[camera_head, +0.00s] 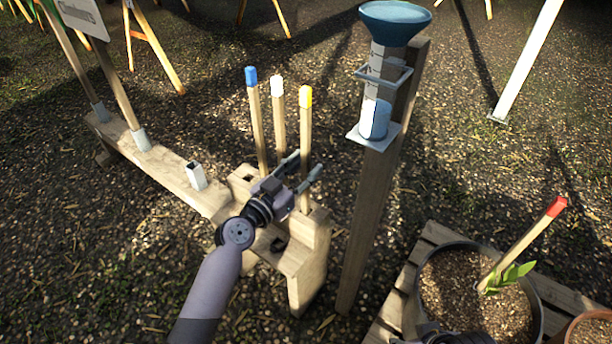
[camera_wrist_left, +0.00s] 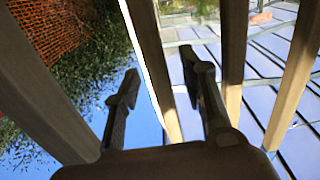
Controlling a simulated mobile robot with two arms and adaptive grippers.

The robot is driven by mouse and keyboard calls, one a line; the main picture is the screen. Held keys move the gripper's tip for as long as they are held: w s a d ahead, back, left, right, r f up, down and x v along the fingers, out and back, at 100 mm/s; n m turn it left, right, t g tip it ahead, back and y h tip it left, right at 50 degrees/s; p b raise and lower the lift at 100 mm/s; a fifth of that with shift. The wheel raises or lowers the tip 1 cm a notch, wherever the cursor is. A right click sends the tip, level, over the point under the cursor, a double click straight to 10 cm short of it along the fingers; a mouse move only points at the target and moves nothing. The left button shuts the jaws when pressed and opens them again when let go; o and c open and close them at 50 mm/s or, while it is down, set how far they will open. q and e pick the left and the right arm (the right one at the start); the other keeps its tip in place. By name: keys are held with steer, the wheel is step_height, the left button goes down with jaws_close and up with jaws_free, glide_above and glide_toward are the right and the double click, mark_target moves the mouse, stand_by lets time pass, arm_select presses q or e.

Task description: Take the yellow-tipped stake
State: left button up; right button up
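The yellow-tipped stake (camera_head: 306,130) stands upright in the wooden stand (camera_head: 310,232), at the right of a row with a blue-tipped stake (camera_head: 256,120) and a white-tipped stake (camera_head: 278,118). My left gripper (camera_head: 306,166) is at its middle height, one finger on each side of it in the head view. In the left wrist view the gripper (camera_wrist_left: 163,88) is open, and a wooden stake (camera_wrist_left: 148,50) shows between the fingers. I cannot tell whether the fingers touch it. A dark part of mine, likely the right gripper, shows at the bottom edge; its fingers are hidden.
A post (camera_head: 378,200) with a blue funnel (camera_head: 394,22) stands just right of the stakes. A red-tipped stake (camera_head: 530,236) leans in a soil-filled pot (camera_head: 430,305) on a pallet at the lower right. A long wooden beam (camera_head: 165,165) runs off to the left.

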arm_select(q)
steer(key=shift+w+d, duration=0.25)
steer(key=shift+w, duration=0.2)
jaws_close()
stand_by(0.3)
